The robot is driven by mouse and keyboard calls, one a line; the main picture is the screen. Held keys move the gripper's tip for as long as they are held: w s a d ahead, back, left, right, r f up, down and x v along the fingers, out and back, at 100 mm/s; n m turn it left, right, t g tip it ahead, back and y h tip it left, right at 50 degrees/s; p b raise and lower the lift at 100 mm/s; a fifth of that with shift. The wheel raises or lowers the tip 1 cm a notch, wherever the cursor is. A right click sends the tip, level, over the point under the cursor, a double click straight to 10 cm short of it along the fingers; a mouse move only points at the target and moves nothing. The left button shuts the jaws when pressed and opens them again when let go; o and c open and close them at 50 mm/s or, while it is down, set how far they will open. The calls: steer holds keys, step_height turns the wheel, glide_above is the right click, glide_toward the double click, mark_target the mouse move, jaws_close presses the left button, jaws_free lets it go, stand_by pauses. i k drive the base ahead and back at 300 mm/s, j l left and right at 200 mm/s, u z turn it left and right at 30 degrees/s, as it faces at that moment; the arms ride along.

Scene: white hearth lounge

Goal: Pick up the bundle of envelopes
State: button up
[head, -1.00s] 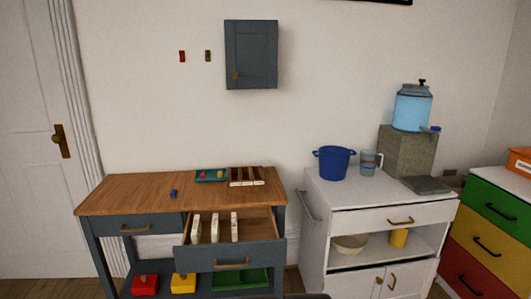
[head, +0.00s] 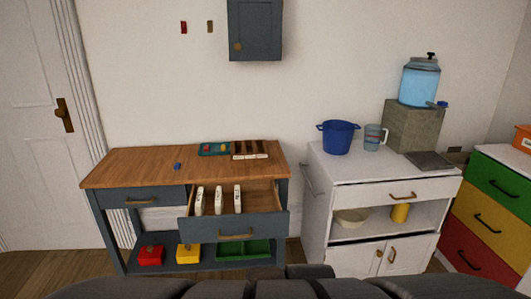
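Three narrow white upright items stand side by side in the open drawer (head: 265,203) of the wood-topped console: a left one (head: 199,201), a middle one (head: 218,201) and a right one (head: 238,199). They may be bundles of envelopes, but they are too small to tell. A dark slotted rack (head: 250,148) with a white front edge lies on the console top (head: 135,165). I cannot make out a sure bundle of envelopes. My gripper is not visible; only dark parts of my own body show along the bottom edge.
A teal tray (head: 214,149) and a small blue item (head: 177,166) lie on the console. Red (head: 150,256) and yellow (head: 188,254) boxes and a green tray (head: 243,251) are on its lower shelf. A white cabinet (head: 385,170) stands to the right, carrying a blue pot (head: 338,137).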

mark_target(200, 204)
steer(key=i+j+u, duration=0.5)
steer(key=i, duration=0.25)
steer(key=i+j+u, duration=0.3)
steer(key=i+l, duration=0.05)
steer(key=i, duration=0.05)
